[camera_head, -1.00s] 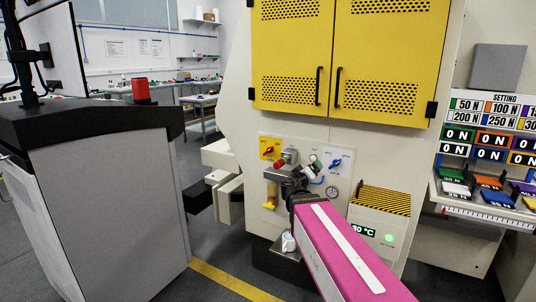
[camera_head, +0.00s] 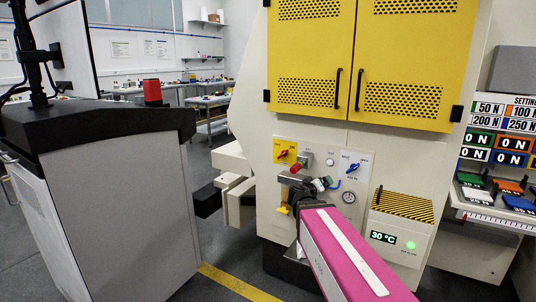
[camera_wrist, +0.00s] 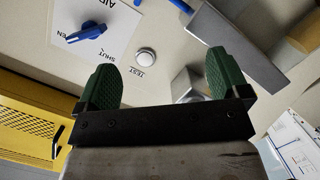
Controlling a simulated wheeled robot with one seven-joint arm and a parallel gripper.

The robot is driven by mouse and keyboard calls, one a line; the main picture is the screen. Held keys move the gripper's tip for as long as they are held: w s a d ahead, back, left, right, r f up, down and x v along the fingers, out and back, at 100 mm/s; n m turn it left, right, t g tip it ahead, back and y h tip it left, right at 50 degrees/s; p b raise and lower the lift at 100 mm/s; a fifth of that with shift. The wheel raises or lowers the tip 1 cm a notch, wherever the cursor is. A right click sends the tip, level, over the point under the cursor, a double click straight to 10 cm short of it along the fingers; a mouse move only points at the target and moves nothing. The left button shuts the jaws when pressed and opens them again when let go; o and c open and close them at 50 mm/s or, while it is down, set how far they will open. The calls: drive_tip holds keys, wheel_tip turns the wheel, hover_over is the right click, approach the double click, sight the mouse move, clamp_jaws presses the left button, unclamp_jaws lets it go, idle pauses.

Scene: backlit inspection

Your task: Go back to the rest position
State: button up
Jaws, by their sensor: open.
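My gripper (camera_wrist: 161,84) is open and empty in the wrist view, its two green fingers spread apart. It faces the pale machine panel, with a round TEST button (camera_wrist: 146,56) and a blue valve handle (camera_wrist: 87,33) beyond the fingers. In the head view my pink arm reaches from the lower right toward the panel (camera_head: 322,165). The gripper there is small and partly hidden by the arm, near the panel's knobs. A red knob (camera_head: 283,153) on a yellow plate and a blue knob (camera_head: 352,168) show on the panel.
Yellow cabinet doors (camera_head: 410,60) are above the panel. A striped yellow-black box with a 30 °C display (camera_head: 383,237) is at right. A grey console (camera_head: 115,200) with a red block (camera_head: 152,92) stands at left. Open floor (camera_head: 222,272) lies between.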

drive_tip(key=s+d+f+m+g+y, duration=0.1)
drive_tip(key=s+d+f+m+g, duration=0.25)
drive_tip(key=f, duration=0.55)
drive_tip(key=s+a+f+n+g+y, duration=0.1)
drive_tip(key=s+a+f+g+y, duration=0.1)
drive_tip(key=s+f+g+y, duration=0.2)
drive_tip(key=s+a+f+n+g+y, duration=0.1)
drive_tip(key=s+a+f+g+y, duration=0.2)
drive_tip(key=s+f, duration=0.6)
wheel_tip(320, 180, down, 3)
drive_tip(key=shift+s+r+g+y, duration=0.15)
drive_tip(key=shift+g+y, duration=0.65)
drive_tip(key=shift+g, duration=0.25)
drive_tip(key=shift+a, duration=0.1)
